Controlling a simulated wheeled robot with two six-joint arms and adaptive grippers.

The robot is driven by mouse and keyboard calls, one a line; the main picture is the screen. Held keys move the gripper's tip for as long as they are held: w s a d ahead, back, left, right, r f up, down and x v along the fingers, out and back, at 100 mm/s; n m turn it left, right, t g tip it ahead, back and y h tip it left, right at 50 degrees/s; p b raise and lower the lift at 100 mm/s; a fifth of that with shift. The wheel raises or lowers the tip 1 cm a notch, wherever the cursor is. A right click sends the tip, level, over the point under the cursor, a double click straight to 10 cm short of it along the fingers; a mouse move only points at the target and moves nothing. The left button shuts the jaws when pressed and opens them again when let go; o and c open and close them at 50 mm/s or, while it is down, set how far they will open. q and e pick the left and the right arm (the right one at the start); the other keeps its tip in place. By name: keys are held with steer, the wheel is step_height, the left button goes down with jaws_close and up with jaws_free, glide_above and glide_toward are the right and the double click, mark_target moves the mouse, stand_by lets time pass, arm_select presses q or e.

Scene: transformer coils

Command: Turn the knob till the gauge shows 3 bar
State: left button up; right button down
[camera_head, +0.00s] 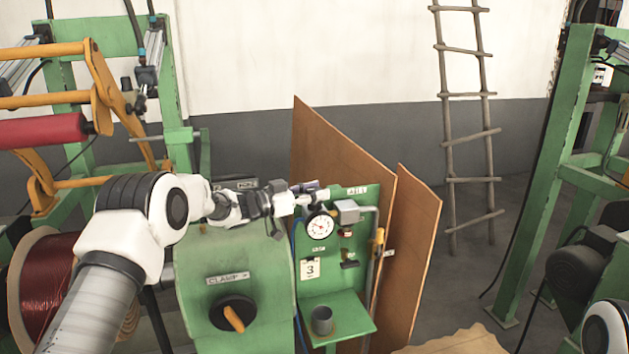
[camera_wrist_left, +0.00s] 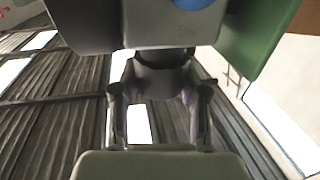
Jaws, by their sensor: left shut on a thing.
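The round white pressure gauge (camera_head: 320,228) with a red needle is on the green panel (camera_head: 338,300); its reading is too small to tell. A card with a "3" (camera_head: 311,268) hangs below it. My left gripper (camera_head: 305,192) is at the panel's upper left, just above the gauge, and is shut on the knob. In the left wrist view, the fingers of the left gripper (camera_wrist_left: 160,95) stand on both sides of the dark knob (camera_wrist_left: 165,78). In the head view the gripper mostly hides the knob. My right gripper is out of view.
A green housing marked "CLAMP" with an orange-handled switch (camera_head: 233,318) stands below my left arm. A grey cup (camera_head: 321,320) stands on the panel's shelf. Brown boards (camera_head: 340,160) lean behind the panel.

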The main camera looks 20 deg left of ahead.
arm_select(q)
steer(key=shift+m+g+h, duration=0.6)
steer(key=shift+g, duration=0.1)
steer(key=shift+g+p, duration=0.3)
steer(key=o, duration=1.2)
steer(key=shift+w, duration=0.1)
steer(key=shift+c, duration=0.2)
